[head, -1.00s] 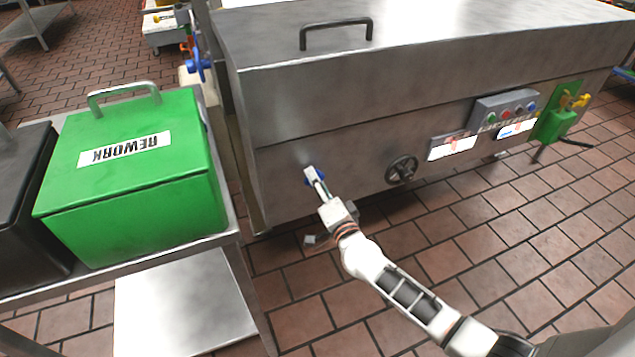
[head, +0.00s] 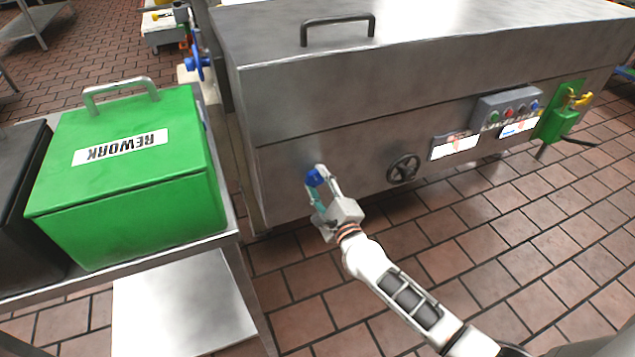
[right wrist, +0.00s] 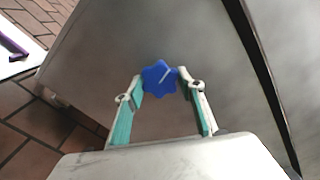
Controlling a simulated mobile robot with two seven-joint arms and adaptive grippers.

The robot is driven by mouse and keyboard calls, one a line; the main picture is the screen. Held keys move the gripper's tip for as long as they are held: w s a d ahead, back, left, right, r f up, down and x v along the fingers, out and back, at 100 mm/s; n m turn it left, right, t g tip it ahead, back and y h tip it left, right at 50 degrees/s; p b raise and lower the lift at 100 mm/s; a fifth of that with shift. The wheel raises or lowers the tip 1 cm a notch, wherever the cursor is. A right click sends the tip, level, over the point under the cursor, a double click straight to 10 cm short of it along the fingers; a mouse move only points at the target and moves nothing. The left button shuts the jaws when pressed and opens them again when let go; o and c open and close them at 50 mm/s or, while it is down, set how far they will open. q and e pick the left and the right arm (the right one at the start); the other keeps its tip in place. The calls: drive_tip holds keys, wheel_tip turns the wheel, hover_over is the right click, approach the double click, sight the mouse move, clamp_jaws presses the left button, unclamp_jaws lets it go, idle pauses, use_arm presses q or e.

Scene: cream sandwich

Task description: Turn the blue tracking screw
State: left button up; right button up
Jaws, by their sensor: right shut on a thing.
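The blue tracking screw (head: 314,178) is a star-shaped knob on the front side of the steel machine, near its left end. In the right wrist view the blue screw (right wrist: 160,77) sits between my fingertips, with a pale line on its face. My right gripper (head: 320,180) is shut on it; the gripper's fingers also show in the right wrist view (right wrist: 161,80), one on each side of the knob. My left gripper is in neither view.
The steel machine (head: 400,90) fills the middle and carries a black handwheel (head: 403,169) and a button panel (head: 508,110) to the right. A green REWORK bin (head: 130,190) stands on a steel table at left. Another blue knob (head: 198,66) shows behind it.

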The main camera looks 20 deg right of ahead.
drive_tip(key=shift+a+f+m, duration=0.1)
drive_tip(key=shift+m, duration=1.2)
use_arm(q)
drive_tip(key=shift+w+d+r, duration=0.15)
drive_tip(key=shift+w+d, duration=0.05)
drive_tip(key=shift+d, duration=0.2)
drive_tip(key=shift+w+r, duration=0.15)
use_arm(e)
drive_tip(key=shift+m, duration=0.3)
drive_tip(key=o, duration=1.1)
drive_tip(key=shift+o, duration=0.2)
drive_tip(key=shift+s, duration=0.1)
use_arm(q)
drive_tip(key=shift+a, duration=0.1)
use_arm(e)
drive_tip(key=s, duration=1.2)
drive_tip(key=shift+d, duration=0.25)
drive_tip(key=shift+w, duration=0.1)
